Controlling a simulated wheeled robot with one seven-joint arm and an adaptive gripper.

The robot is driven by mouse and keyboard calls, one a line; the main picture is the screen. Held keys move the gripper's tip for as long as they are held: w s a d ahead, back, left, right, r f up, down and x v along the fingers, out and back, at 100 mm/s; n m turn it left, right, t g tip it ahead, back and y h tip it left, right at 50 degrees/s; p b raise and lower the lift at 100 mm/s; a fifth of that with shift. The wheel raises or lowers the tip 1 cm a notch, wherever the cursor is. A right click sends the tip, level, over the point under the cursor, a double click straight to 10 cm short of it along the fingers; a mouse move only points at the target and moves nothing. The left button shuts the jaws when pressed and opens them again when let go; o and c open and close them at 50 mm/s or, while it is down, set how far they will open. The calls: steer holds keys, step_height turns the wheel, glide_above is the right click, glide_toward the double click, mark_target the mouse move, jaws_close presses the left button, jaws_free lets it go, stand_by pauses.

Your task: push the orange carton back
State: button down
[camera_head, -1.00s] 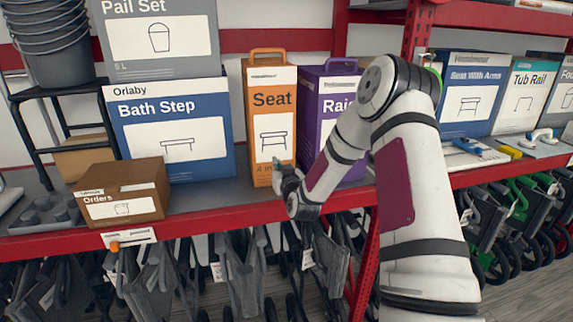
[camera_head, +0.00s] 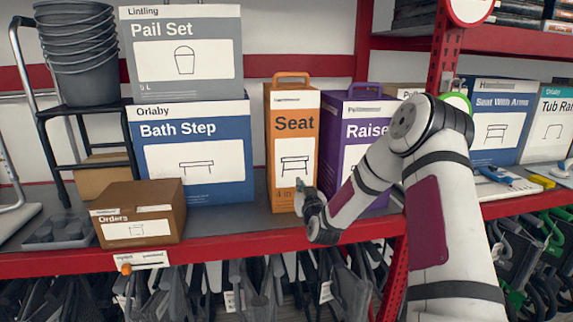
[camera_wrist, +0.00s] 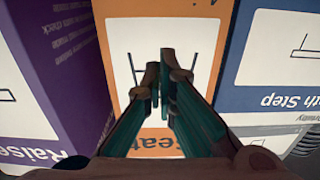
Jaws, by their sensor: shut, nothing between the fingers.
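The orange carton (camera_head: 281,195), labelled Seat with a bench drawing and a handle on top, stands upright on the shelf. My gripper (camera_head: 300,184) is at the lower part of its front face, with the fingers pointing at it. The fingertips (camera_wrist: 166,62) are close together and empty in the wrist view. They lie over the label of the orange carton (camera_wrist: 112,22), which appears upside down there. I cannot tell whether they touch the face. The gripper hides part of the carton's lower front.
The blue Bath Step box (camera_head: 195,140) stands close on the left and the purple Raise box (camera_head: 345,100) close on the right. A brown Orders box (camera_head: 140,210) sits near the red shelf edge (camera_head: 220,248). Folded walking frames hang below.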

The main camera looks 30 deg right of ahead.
mark_target(295, 176)
steer(key=shift+b+x, duration=3.15)
steer(key=shift+x, duration=2.25)
steer(key=shift+b+x, duration=3.8)
steer(key=shift+x, duration=1.2)
steer(key=shift+p+v, duration=3.75)
steer(key=shift+v, duration=2.45)
steer(key=shift+a, duration=0.1)
